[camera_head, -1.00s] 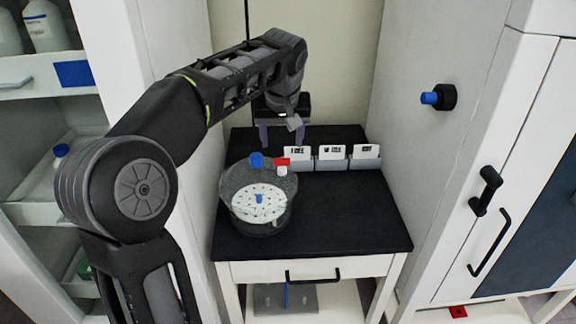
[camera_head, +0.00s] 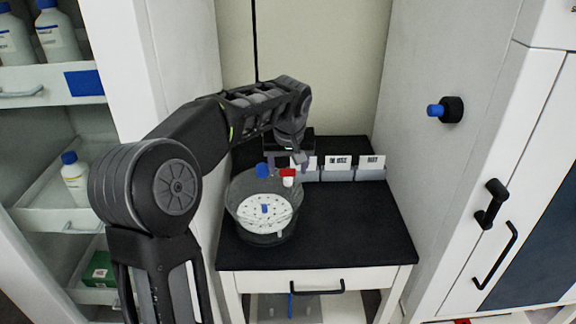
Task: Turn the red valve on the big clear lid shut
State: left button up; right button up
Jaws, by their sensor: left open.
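The big clear lid or vessel (camera_head: 245,199) stands on the left part of the black tabletop, with a white perforated disc (camera_head: 265,212) inside. A red valve (camera_head: 287,172) with a white stem sits at its top back edge, beside a blue knob (camera_head: 262,170). My left gripper (camera_head: 284,166) points down at the back rim, close to the red valve and the blue knob. It is open. Its fingers are partly hidden behind the knob and valve, so I cannot tell whether they touch. My right gripper is out of view.
Labelled card holders (camera_head: 340,166) stand along the back of the black table (camera_head: 345,220). The right half of the tabletop is clear. White shelves with bottles (camera_head: 76,180) are on the left. A white cabinet with a blue knob (camera_head: 436,110) and black handles is on the right.

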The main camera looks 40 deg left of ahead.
pick_arm(q)
jog(key=shift+f, duration=0.15)
jog(key=shift+c, duration=0.2)
grip_shut()
dwell(0.4)
